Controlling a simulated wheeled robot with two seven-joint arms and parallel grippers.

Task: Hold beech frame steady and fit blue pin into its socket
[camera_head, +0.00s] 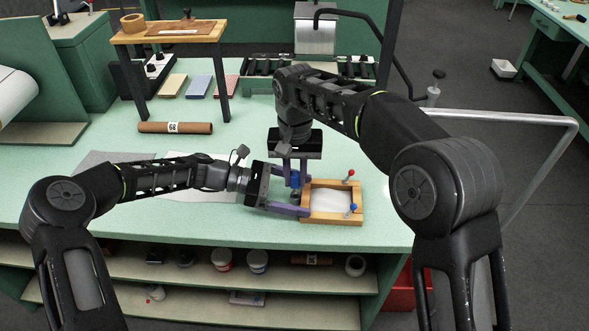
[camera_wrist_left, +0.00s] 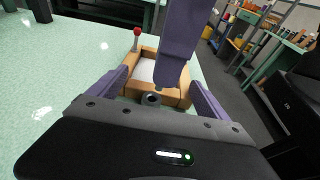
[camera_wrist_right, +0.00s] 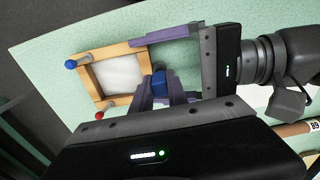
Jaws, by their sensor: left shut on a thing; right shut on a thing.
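The beech frame (camera_head: 334,219) lies flat near the bench's front edge, with a white panel inside. My left gripper (camera_head: 305,198) is shut on the frame's left end, one purple finger along each side. My right gripper (camera_head: 293,182) points down and is shut on the blue pin (camera_wrist_right: 158,82), a short thick blue piece beside the frame's left end. In the left wrist view a right finger covers part of the frame (camera_wrist_left: 172,98). A grey round end shows below that finger. I cannot tell whether the blue pin touches the frame, and its socket is hidden.
A red-headed pin (camera_head: 350,173) and a blue-headed pin (camera_head: 353,208) stand on the frame's right corners. A brown roll (camera_head: 175,127) and a wooden stand (camera_head: 170,34) are farther back. A grey metal rail (camera_head: 520,117) is at the right. The bench front left is clear.

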